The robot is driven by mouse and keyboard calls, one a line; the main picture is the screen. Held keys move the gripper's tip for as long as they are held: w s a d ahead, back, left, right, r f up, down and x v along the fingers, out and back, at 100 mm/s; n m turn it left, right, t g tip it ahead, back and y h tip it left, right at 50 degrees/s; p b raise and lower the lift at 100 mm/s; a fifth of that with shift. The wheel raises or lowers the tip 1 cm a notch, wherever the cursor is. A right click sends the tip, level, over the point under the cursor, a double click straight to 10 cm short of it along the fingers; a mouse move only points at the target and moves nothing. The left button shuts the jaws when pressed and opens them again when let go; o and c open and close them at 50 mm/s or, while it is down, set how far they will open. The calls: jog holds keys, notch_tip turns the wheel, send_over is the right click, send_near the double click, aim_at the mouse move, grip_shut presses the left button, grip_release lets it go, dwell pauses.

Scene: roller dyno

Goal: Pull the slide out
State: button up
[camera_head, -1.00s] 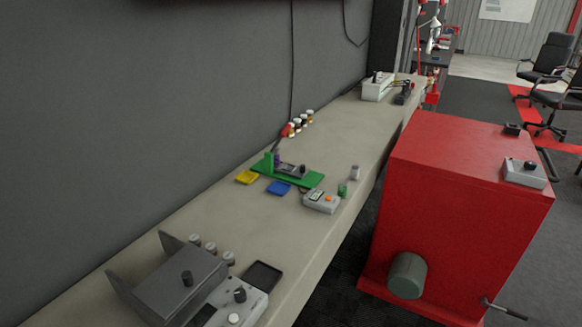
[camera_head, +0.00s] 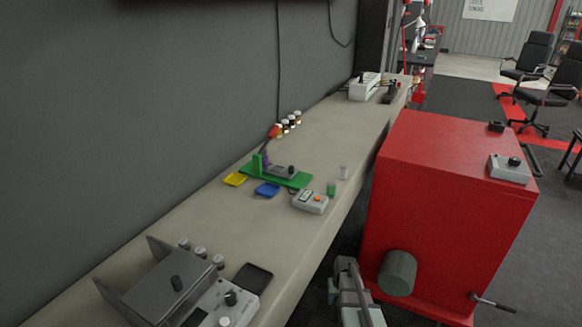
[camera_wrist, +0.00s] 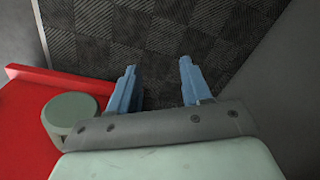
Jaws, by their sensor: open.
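I cannot tell for sure which part is the slide. A dark grey box with a black knob (camera_head: 172,288) sits between upright plates on the bench at the lower left. A smaller grey block with a dark knob (camera_head: 283,171) lies on a green base (camera_head: 298,181) further along. My gripper (camera_wrist: 158,66) is open and empty in the wrist view, its two blue fingers apart over dark patterned floor. In the head view, part of my arm shows at the bottom, between the bench and the red cabinet, away from both blocks.
The long bench (camera_head: 318,145) runs along the dark wall. The red cabinet (camera_head: 440,200) stands to its right, with a round grey-green knob (camera_head: 397,272) and a crank handle (camera_head: 492,301). A control box with a knob (camera_head: 222,305), a black tray (camera_head: 253,279) and small jars (camera_head: 201,253) crowd the near bench.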

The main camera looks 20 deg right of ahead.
jog(key=w+d+r+m+t+h, duration=0.1)
jog(key=w+d+r+t, duration=0.1)
jog(key=w+d+r, duration=0.9)
jog(key=w+d+r+m+t, duration=0.1)
jog(key=w+d+r, duration=0.3)
jog(key=r, duration=0.4)
jog(key=w+d+r+m+h, duration=0.1)
jog(key=w+d+r, duration=0.35)
jog(key=r, duration=0.45)
jog(key=w+d+r+t, duration=0.1)
jog(key=w+d+r, duration=0.2)
jog(key=d+r, duration=0.35)
notch_tip(320, 180, up, 20)
jog(key=m+g+y, duration=0.2)
jog(key=m+g, duration=0.1)
jog(key=g, duration=0.2)
send_over(291, 166)
notch_tip(291, 166, down, 13)
jog(key=shift+s+r, duration=0.15)
